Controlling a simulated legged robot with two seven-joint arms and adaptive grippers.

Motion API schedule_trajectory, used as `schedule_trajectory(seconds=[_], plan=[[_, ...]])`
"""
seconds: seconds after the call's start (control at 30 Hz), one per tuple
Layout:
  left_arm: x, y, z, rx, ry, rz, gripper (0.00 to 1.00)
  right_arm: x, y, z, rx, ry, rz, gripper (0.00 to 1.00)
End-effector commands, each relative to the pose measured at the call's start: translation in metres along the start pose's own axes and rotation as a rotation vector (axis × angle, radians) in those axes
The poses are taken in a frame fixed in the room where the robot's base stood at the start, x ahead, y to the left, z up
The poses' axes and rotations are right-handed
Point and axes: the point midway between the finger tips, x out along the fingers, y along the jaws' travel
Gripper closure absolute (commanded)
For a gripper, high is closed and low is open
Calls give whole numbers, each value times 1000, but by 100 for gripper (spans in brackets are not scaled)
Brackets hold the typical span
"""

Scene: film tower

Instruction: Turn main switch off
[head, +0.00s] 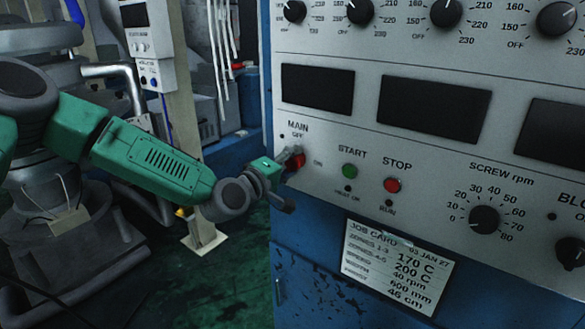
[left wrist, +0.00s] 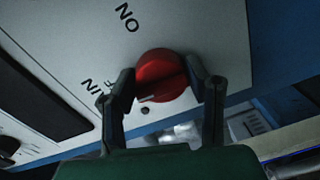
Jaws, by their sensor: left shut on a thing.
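The main switch is a red rotary knob (head: 298,163) on the pale control panel, with MAIN and OFF lettered above it and ON to its right. In the left wrist view the red knob (left wrist: 163,78) sits between the two dark fingers of my left gripper (left wrist: 165,82), which is shut on it. A short white mark shows on the knob's lower left part there. The OFF lettering is partly hidden by a finger. In the head view my left gripper (head: 283,166) covers part of the knob. My right gripper is not in view.
A green START button (head: 349,171) and a red STOP button (head: 392,185) are right of the switch. A SCREW rpm knob (head: 484,220) is farther right. A job card (head: 398,267) hangs below. Dark displays and several knobs are above. A post with a box (head: 147,40) stands left.

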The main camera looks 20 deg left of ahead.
Motion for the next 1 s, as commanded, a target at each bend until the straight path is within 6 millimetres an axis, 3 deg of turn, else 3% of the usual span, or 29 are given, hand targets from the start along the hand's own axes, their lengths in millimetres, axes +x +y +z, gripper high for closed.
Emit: schedule_trajectory(seconds=[0.03, 0.67, 0.7, 0.73, 1.0], plan=[[-3, -10, 4, -18, -11, -19, 87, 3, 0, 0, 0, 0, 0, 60], [-3, -10, 4, -65, -13, -21, 87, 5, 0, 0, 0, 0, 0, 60], [-3, -10, 4, -65, -13, -21, 51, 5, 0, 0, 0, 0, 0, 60], [-3, -10, 4, -65, -13, -21, 40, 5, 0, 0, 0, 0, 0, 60], [-1, -4, 2, -62, -7, -9, 37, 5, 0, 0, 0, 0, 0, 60]])
